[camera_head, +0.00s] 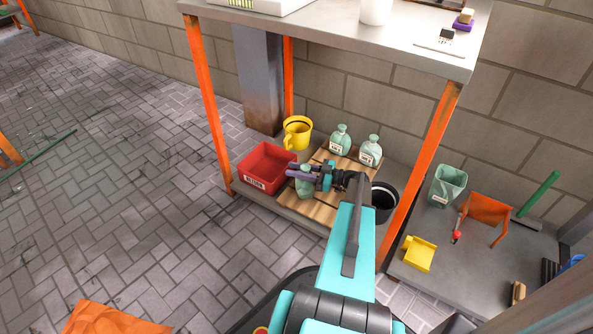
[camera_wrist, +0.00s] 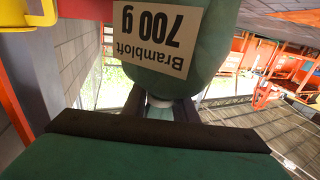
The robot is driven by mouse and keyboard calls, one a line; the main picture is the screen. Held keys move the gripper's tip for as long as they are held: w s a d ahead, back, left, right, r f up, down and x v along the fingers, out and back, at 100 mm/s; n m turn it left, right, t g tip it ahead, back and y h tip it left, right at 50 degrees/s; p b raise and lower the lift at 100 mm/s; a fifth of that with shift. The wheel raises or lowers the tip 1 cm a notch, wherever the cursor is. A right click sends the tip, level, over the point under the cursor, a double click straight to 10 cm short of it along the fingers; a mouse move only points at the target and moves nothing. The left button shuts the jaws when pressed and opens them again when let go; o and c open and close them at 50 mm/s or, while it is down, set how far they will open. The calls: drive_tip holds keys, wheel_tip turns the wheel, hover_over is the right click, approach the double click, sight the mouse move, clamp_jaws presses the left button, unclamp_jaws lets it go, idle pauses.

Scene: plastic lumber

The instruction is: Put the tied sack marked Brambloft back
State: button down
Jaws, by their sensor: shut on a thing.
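A green tied sack (camera_wrist: 175,35) fills the top of the wrist view, its label reading "Brambloft 700 g" upside down. My gripper (camera_head: 292,172) is shut on this sack at its narrow neck. In the head view the held sack (camera_head: 305,188) shows beside the purple fingers, over the front of a wooden slatted board (camera_head: 322,212) on the low shelf. I cannot tell whether its base touches the board. Two similar green sacks with labels, a left one (camera_head: 340,139) and a right one (camera_head: 370,151), stand upright at the back of the board.
A red bin (camera_head: 262,170) with a label stands left of the board. A yellow mug (camera_head: 297,132) is behind it. A black bucket (camera_head: 384,200) stands right of the board. Orange posts (camera_head: 207,100) and the upper shelf (camera_head: 330,32) frame the space.

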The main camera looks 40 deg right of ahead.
drive_tip(key=c, duration=1.4)
unclamp_jaws()
drive_tip(key=shift+f, duration=0.1)
drive_tip(key=shift+c, duration=0.2)
drive_tip(key=shift+r, duration=0.2)
drive_tip(key=shift+s+d, duration=0.25)
drive_tip(key=shift+s, duration=0.05)
drive_tip(key=shift+p+v, duration=1.2)
drive_tip(key=shift+v, duration=2.15)
drive_tip(key=shift+f, duration=0.1)
